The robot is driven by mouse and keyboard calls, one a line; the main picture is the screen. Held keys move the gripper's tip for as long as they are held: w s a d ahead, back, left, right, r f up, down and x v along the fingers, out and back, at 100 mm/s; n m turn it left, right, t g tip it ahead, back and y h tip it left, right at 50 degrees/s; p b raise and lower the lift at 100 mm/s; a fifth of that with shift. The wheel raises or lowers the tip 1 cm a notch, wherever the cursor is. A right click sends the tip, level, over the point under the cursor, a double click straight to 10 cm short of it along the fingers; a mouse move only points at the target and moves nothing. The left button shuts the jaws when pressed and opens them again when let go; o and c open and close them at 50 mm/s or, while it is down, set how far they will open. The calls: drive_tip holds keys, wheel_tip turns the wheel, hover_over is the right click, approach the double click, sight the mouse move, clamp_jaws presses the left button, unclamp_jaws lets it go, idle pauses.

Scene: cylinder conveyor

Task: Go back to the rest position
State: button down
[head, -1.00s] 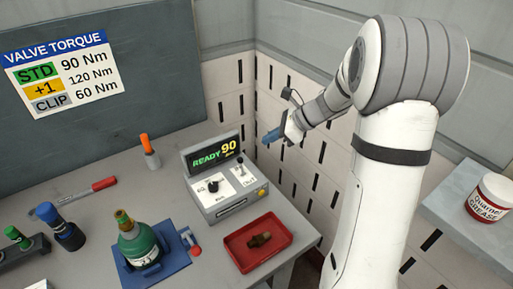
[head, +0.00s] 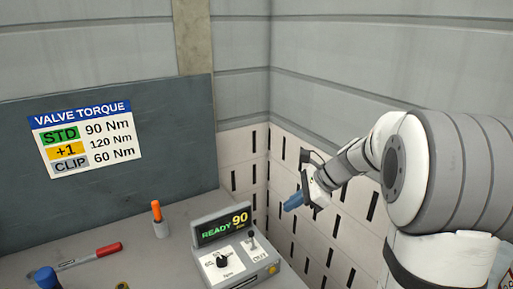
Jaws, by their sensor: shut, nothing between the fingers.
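My gripper (head: 293,201) is at the end of my white and grey arm, right of the middle in the head view. Its blue fingers are shut and empty. They point left and a little down, in the air in front of the slotted wall panel. The gripper is above and to the right of the grey control box (head: 238,264), whose screen reads READY 90. It is apart from the box and the table.
The grey table (head: 170,262) holds an orange-handled tool (head: 156,211), a red-handled tool (head: 108,249) and a blue-topped item (head: 46,278) cut off below. A VALVE TORQUE sign (head: 86,140) hangs on the dark board behind. The slotted wall (head: 340,215) stands close behind my gripper.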

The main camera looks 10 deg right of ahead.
drive_tip(key=s+n+h, duration=0.7)
drive_tip(key=s+n, duration=1.2)
drive_tip(key=s, duration=0.4)
drive_tip(key=shift+a+f+t+h, duration=0.2)
drive_tip(key=shift+a+t+h, duration=0.1)
drive_tip(key=shift+h, duration=0.1)
